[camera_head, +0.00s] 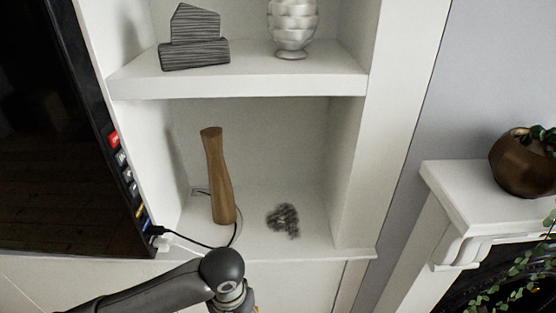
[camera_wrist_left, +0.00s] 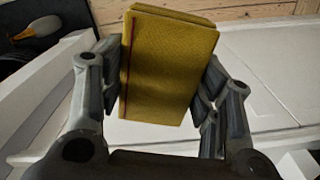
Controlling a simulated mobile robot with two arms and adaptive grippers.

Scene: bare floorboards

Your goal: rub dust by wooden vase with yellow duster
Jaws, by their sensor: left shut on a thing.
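The wooden vase (camera_head: 219,178) stands upright on the lower white shelf in the head view. A grey patch of dust (camera_head: 283,220) lies on the same shelf, to the right of the vase and apart from it. In the left wrist view my left gripper (camera_wrist_left: 163,85) is shut on the yellow duster (camera_wrist_left: 168,66), a folded cloth held between its fingers. In the head view my left arm comes in from the lower left, below the shelf's front edge. Its gripper lies mostly beyond the bottom edge there. My right gripper is not in view.
A black cable (camera_head: 190,241) runs beside the wooden vase. A dark screen (camera_head: 60,150) stands left; a mantel (camera_head: 480,195) with a copper pot (camera_head: 525,165) stands right.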

